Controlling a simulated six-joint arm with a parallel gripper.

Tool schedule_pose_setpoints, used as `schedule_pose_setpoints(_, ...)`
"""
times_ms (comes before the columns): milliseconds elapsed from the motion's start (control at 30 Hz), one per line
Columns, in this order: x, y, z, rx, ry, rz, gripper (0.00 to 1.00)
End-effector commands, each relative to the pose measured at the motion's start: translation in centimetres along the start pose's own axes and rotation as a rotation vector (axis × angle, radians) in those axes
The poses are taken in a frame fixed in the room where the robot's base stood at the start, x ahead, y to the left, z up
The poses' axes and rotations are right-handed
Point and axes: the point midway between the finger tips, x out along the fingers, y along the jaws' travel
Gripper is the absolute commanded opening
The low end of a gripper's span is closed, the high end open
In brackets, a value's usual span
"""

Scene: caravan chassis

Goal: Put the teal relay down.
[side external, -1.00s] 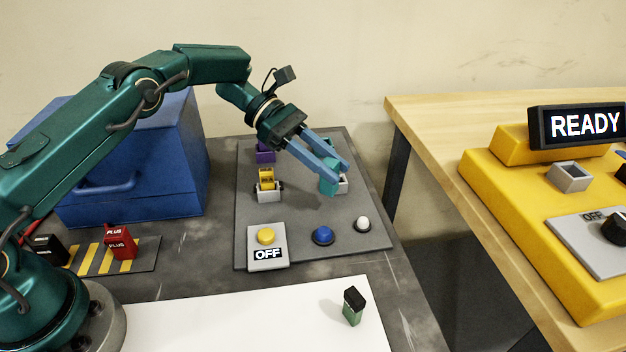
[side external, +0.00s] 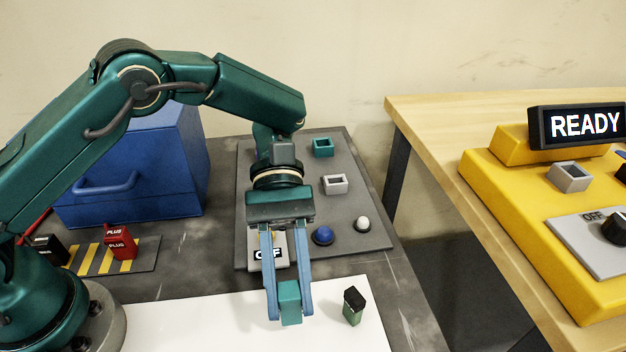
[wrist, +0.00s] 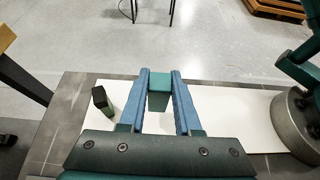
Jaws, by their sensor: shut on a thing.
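The teal relay (side external: 290,302) is a small teal block between the blue fingers of my gripper (side external: 289,308). My gripper is shut on it, over the front part of the white mat (side external: 190,318). In the wrist view the relay (wrist: 159,82) shows between the two fingertips (wrist: 159,84), with the white mat (wrist: 235,120) below. I cannot tell whether the relay's underside touches the mat. The grey panel (side external: 350,240) behind has an empty teal socket (side external: 323,147) and an empty white socket (side external: 335,184).
A green block with a black top (side external: 353,306) stands on the mat just right of my gripper; it also shows in the wrist view (wrist: 102,101). A blue button (side external: 322,236) and white button (side external: 362,224) sit behind. The mat left of my gripper is clear.

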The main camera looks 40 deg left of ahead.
Motion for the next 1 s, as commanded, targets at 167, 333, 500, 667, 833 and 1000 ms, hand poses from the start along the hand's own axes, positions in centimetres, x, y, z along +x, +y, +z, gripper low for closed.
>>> schedule_pose_setpoints(167,1.1,0.0,-2.2,-0.004,-0.001,0.0,0.0)
schedule_pose_setpoints(333,1.5,0.0,-3.0,0.0,0.001,0.001,0.0)
schedule_pose_setpoints(500,1.5,0.0,-3.0,0.0,0.001,0.002,0.0)
schedule_pose_setpoints(667,1.6,0.0,-3.2,-0.001,0.001,0.002,0.43)
schedule_pose_setpoints(833,1.6,0.0,-3.2,-0.001,0.001,0.002,0.62)
schedule_pose_setpoints(1000,1.6,0.0,-3.1,-0.001,0.001,0.002,0.62)
